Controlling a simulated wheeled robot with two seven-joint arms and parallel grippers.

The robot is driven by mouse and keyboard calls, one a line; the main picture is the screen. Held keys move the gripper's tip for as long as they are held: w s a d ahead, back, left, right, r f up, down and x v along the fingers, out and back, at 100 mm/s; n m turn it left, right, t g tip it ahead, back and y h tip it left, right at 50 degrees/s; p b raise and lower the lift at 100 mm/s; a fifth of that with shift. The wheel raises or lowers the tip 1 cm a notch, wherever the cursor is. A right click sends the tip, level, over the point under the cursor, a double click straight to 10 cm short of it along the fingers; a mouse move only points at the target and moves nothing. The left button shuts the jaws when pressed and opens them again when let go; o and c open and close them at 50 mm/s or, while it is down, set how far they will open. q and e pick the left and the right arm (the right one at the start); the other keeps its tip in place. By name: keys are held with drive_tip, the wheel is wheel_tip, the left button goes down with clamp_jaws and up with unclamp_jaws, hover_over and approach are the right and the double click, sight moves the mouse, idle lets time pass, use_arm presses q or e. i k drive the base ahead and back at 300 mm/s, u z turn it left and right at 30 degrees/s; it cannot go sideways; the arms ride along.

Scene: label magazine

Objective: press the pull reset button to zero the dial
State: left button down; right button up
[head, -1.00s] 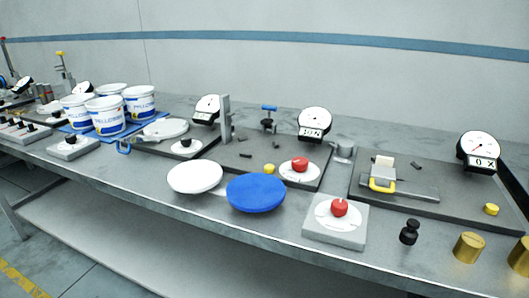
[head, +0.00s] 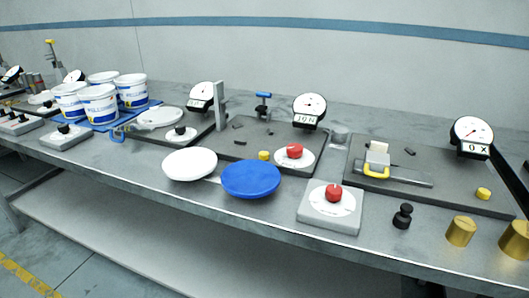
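Two yellow buttons show in the head view. One yellow button (head: 483,194) sits at the right end of the right dark plate (head: 455,196), below a white dial (head: 473,131) whose plate seems to read "0 X". The other yellow button (head: 263,156) sits at the front of the middle dark plate (head: 240,133), left of a red knob (head: 294,151). A dial (head: 309,106) marked about "10 N" stands behind that knob. No label naming the pull reset is legible. Neither gripper is in view.
A grey block with a red knob (head: 333,194), a black weight (head: 402,216) and brass cylinders (head: 461,231) stand along the front edge. A blue disc (head: 251,179) and white disc (head: 190,164) lie left of them. White buckets (head: 98,104) stand farther left.

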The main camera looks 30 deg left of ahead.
sight(263, 155)
drive_tip(key=z, duration=1.05)
drive_tip(key=k, duration=0.75)
drive_tip(key=u, duration=0.75)
drive_tip(key=i, duration=0.5)
